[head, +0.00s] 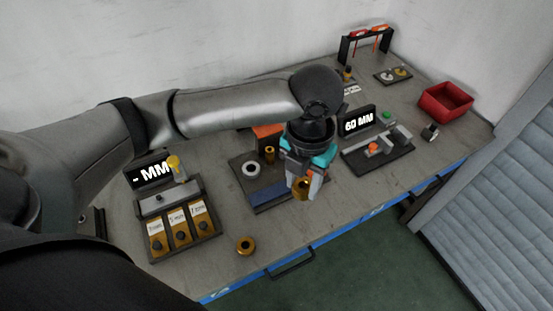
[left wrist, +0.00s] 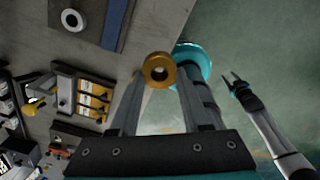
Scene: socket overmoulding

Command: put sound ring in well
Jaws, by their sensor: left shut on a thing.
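My left gripper (head: 303,180) points down and is shut on a brass ring (head: 302,188), held over the front part of a dark fixture near the table's front edge. The left wrist view shows the ring (left wrist: 159,69) between the fingertips, its hole facing the camera. A pale grey round collar with a dark hole (head: 251,168) sits on the fixture (head: 268,195), left of the gripper; it also shows in the left wrist view (left wrist: 73,20). I cannot tell surely whether it is the well. My right gripper (left wrist: 235,83) shows only in the left wrist view, fingers apart and empty.
Another brass ring (head: 246,245) lies on the table at the front. A tray with labelled brass compartments (head: 180,228) is left, beneath an "MM" display (head: 152,173). A "60 MM" display (head: 359,121) stands behind a dark station (head: 380,157). A red bin (head: 445,101) is far right.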

